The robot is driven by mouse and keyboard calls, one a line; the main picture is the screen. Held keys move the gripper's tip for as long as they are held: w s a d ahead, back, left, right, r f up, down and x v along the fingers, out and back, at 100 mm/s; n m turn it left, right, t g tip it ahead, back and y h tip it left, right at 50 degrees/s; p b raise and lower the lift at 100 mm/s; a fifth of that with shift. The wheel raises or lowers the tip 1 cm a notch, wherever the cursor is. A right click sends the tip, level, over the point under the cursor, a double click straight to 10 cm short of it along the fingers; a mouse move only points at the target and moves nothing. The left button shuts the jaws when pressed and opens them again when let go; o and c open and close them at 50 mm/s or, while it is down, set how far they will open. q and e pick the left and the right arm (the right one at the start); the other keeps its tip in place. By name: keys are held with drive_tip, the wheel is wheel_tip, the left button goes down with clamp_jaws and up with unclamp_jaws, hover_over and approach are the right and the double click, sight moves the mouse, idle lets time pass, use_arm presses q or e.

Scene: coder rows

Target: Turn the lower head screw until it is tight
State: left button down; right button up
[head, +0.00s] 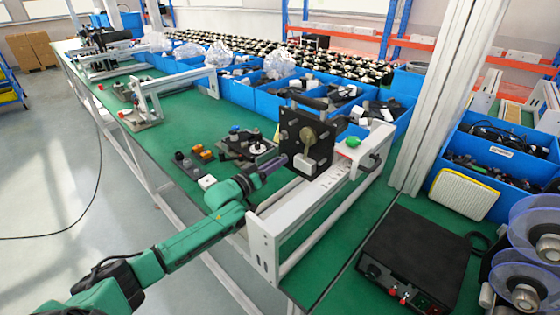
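The coder head is a black square plate (302,128) with a brass-coloured disc (309,135) and a pale block (304,165) low on it. It stands on a white and metal rail frame (318,196). My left gripper (283,160) reaches in from the lower left, with its tip close to the lower left side of the plate. I cannot tell whether it touches. The lower head screw cannot be made out; it is too small or hidden near the gripper tip. The finger gap does not show clearly. My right gripper is out of view.
A black control box (412,262) stands at the front right, beside clear discs (530,245). Blue bins (280,102) with parts line the back of the green bench (172,140). A small black fixture (246,146) and several small knobs lie left of the head. A green knob (352,142) sits right of it.

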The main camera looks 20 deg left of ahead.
use_arm(q)
drive_tip(key=m+b, duration=0.2)
drive_tip(key=m, duration=0.7)
drive_tip(key=shift+w+m+b, duration=0.1)
drive_tip(key=shift+m+b, duration=0.25)
drive_tip(key=shift+m, duration=0.05)
drive_tip(key=c, duration=0.8)
unclamp_jaws()
drive_tip(key=shift+c, duration=0.2)
drive_tip(key=n+p, duration=0.5)
drive_tip(key=n, duration=0.4)
drive_tip(key=shift+n, duration=0.4)
